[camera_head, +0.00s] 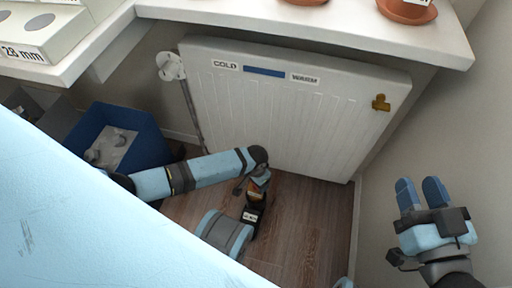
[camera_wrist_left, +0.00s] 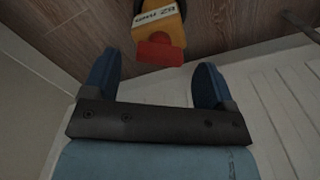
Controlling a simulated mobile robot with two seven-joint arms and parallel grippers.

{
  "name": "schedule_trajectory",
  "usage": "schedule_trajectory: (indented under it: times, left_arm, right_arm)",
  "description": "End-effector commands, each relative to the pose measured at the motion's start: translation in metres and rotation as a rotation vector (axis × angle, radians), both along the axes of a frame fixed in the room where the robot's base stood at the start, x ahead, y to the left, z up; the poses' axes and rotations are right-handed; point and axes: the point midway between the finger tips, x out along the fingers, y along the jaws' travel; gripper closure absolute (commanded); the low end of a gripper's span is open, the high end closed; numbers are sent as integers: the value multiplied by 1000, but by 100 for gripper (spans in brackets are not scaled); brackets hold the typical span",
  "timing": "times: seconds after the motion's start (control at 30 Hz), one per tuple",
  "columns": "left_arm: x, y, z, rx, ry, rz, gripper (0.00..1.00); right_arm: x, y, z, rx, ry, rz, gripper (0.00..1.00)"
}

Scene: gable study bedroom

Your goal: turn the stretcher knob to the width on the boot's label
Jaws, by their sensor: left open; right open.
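In the left wrist view, a red block-like end, perhaps the stretcher knob (camera_wrist_left: 160,52), shows on a yellow-orange body (camera_wrist_left: 172,30) with a tilted white label ending in "mm"; its number is hard to read. My left gripper (camera_wrist_left: 156,62) is open, its blue fingers on either side of the red part, apparently without touching it. In the head view, a dark boot-like object (camera_head: 252,214) with a small white label stands on the floor below my left wrist. That label is too small to read. My left fingers are hard to make out there. My right gripper (camera_head: 421,190) is open and empty.
A white radiator (camera_head: 290,118) with "COLD" and "WARM" labels stands behind the left arm. A blue bin (camera_head: 148,135) is at left. A white shelf (camera_head: 300,24) with terracotta pots runs above. Wooden floor (camera_head: 305,225) is clear at right.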

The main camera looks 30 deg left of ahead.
Motion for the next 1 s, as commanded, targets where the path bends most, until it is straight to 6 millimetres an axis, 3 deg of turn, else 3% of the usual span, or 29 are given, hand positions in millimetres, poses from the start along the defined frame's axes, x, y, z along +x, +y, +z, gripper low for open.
schedule_trajectory:
  times: [0.03, 0.2, 0.53, 0.73, 0.77, 1.0]
  left_arm:
    - [0, 0, -11, 0, 0, 0, 21]
    - [0, 0, -22, 0, -1, 0, 21]
    - [0, 0, -23, 0, -1, 0, 21]
    - [0, 0, -23, 0, -1, 1, 67]
    - [0, 0, -23, 0, -1, 1, 71]
    - [0, 0, -22, 0, 0, -14, 71]
  right_arm:
    - [2, -1, -3, -13, -26, 0, 59]
    - [6, -4, 0, -41, -76, -4, 59]
    - [7, -4, 3, -50, -89, -5, 59]
    - [7, -4, 3, -49, -89, -4, 59]
    - [7, -4, 3, -49, -89, -4, 59]
    - [7, -4, 6, -45, -84, -2, 59]
